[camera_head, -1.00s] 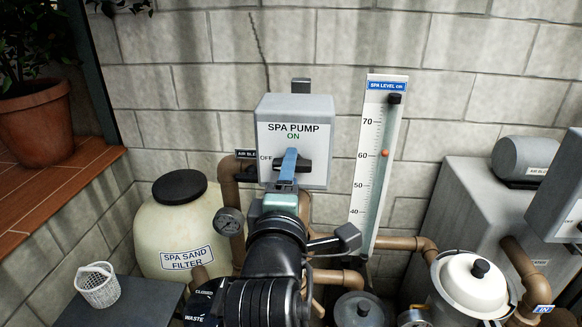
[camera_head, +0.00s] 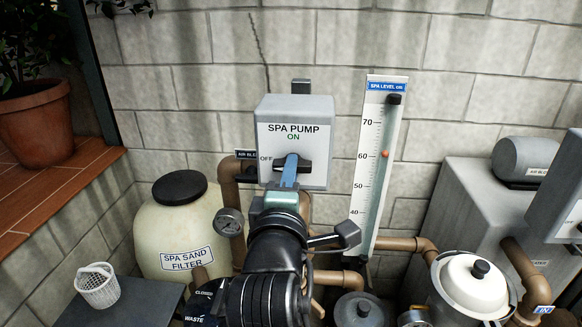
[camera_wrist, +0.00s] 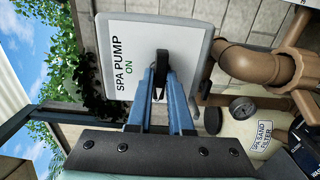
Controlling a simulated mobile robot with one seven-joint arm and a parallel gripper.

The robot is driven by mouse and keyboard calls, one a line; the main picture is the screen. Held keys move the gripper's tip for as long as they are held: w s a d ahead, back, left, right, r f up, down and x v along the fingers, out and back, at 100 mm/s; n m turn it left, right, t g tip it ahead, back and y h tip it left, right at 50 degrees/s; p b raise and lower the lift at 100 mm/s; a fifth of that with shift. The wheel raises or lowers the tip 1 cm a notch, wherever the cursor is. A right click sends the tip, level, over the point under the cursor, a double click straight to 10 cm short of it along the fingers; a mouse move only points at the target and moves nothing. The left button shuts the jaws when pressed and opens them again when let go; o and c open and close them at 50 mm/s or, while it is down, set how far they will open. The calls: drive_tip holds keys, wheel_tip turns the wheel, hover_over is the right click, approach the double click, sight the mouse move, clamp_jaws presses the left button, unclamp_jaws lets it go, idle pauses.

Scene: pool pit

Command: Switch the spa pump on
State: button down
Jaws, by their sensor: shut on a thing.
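The spa pump switch box (camera_head: 317,148) is grey with a white face, mounted at the wall. ON is printed at the top under SPA PUMP and OFF at the left. Its black knob (camera_head: 305,166) lies sideways, its left part beside the OFF mark. My gripper (camera_head: 290,162) is in front of the box with its blue fingers shut on the knob. In the wrist view, the knob (camera_wrist: 162,62) shows between the two finger tips of my gripper (camera_wrist: 160,78). Which end of the knob is its pointer is hard to tell.
A spa level gauge (camera_head: 367,175) stands close right of the box. A white-lidded pot (camera_head: 470,290) is at lower right.

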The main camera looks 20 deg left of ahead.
drive_tip(key=m+p, duration=0.1)
drive_tip(key=m, duration=1.7)
drive_tip(key=shift+m, duration=0.3)
drive_tip(key=c, duration=0.7)
unclamp_jaws()
drive_tip(key=p+v, duration=0.1)
drive_tip(key=v, duration=0.6)
